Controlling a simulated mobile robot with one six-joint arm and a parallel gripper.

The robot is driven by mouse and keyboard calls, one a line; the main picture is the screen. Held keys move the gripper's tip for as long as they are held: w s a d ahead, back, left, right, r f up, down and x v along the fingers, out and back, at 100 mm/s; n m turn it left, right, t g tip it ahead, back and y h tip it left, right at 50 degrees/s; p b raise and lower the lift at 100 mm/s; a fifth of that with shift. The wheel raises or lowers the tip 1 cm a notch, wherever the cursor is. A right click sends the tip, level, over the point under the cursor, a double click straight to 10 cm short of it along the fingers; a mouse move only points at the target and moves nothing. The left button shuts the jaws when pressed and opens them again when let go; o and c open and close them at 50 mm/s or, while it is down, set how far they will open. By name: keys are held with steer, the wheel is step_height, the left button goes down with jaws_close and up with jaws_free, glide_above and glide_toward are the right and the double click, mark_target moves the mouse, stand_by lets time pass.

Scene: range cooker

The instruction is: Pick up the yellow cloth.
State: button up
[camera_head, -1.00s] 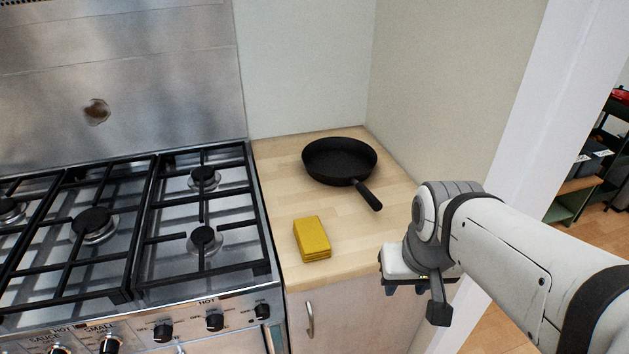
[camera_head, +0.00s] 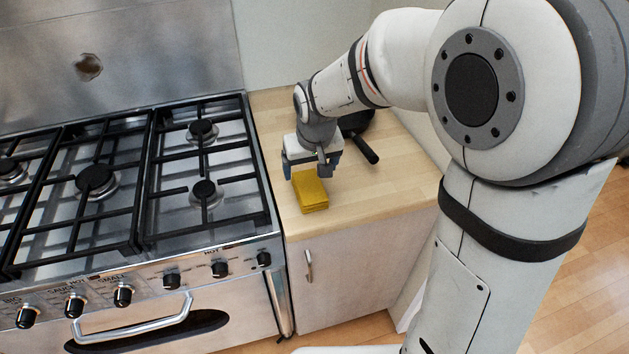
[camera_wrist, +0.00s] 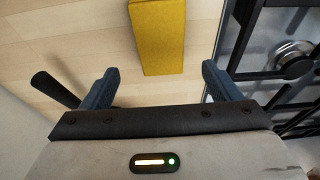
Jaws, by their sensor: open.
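The yellow cloth (camera_head: 311,192) is a folded, flat block lying on the wooden worktop (camera_head: 375,190), right of the stove. My gripper (camera_head: 312,172) is above the worktop at the cloth's far end, its fingers pointing down and open. In the wrist view the cloth (camera_wrist: 162,35) shows ahead of the gap between my two blue fingertips (camera_wrist: 158,85), and nothing is held between them. The cloth's far end is partly hidden by my gripper in the head view.
A black frying pan (camera_head: 362,125) stands behind my gripper, mostly hidden by my arm; its handle (camera_wrist: 55,90) shows beside one finger in the wrist view. The stove (camera_head: 120,255) with black grates borders the worktop on the left. The worktop's front right is clear.

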mark_target(309, 185)
step_height(309, 185, down, 6)
steer(key=shift+a+r+p, duration=0.15)
steer(key=shift+r+p, duration=0.05)
steer(key=shift+p, duration=0.1)
steer(key=shift+w+f, duration=0.15)
steer(key=shift+f, duration=0.2)
steer(key=c, duration=1.1)
